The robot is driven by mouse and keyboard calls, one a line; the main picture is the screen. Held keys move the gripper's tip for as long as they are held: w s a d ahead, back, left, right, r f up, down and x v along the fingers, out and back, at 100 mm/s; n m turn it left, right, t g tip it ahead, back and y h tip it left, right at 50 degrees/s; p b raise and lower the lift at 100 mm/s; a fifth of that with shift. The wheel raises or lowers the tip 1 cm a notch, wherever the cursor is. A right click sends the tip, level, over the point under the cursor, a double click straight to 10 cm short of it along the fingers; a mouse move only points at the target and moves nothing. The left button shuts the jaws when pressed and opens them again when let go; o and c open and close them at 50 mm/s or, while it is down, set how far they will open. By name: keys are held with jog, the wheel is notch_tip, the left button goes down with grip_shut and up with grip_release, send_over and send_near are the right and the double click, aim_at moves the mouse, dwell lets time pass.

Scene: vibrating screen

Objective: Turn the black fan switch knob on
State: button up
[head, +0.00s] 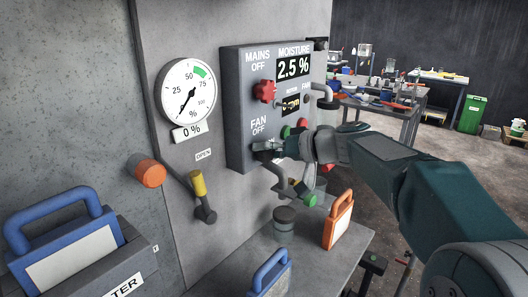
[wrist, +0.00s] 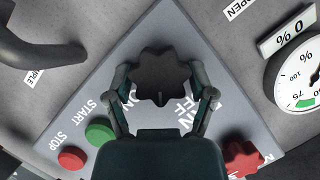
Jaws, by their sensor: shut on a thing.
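The black fan switch knob (wrist: 160,75) is a lobed dial on the grey control panel (head: 237,104). In the wrist view my gripper (wrist: 165,88) has one finger on each side of it, shut on the knob. A small mark shows on the knob's lower edge in the wrist view. Part of the lettering around the knob is covered by my fingers.
A red mains knob (head: 264,91) sits above on the same panel. Green (wrist: 99,132) and red (wrist: 71,158) buttons are beside my gripper. A round gauge (head: 187,88) and a yellow-handled lever (head: 199,186) are to the left. An orange-handled thing (head: 338,221) stands on the ledge below.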

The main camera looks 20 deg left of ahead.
jog(key=m, duration=0.1)
jog(key=m+y, duration=0.1)
jog(key=m, duration=0.1)
jog(key=m+g, duration=0.1)
jog(key=shift+w+d+f+y, duration=0.2)
jog(key=shift+f+y, duration=0.1)
jog(key=shift+y, duration=0.1)
jog(key=shift+f+m+g+y, duration=0.15)
jog(key=shift+m+y, duration=0.25)
jog(key=shift+m, duration=0.6)
jog(key=shift+m+g+y, duration=0.25)
jog(key=shift+m+y, duration=0.15)
jog(key=shift+m, duration=0.6)
jog(key=shift+f, duration=0.1)
jog(key=o, duration=1.1)
jog(key=shift+w+d, duration=0.1)
jog(key=shift+d, duration=0.05)
jog(key=shift+c, duration=0.2)
jog(key=shift+d, duration=0.1)
jog(key=shift+r, duration=0.2)
jog(key=d, duration=1.1)
jog(key=shift+d, duration=0.3)
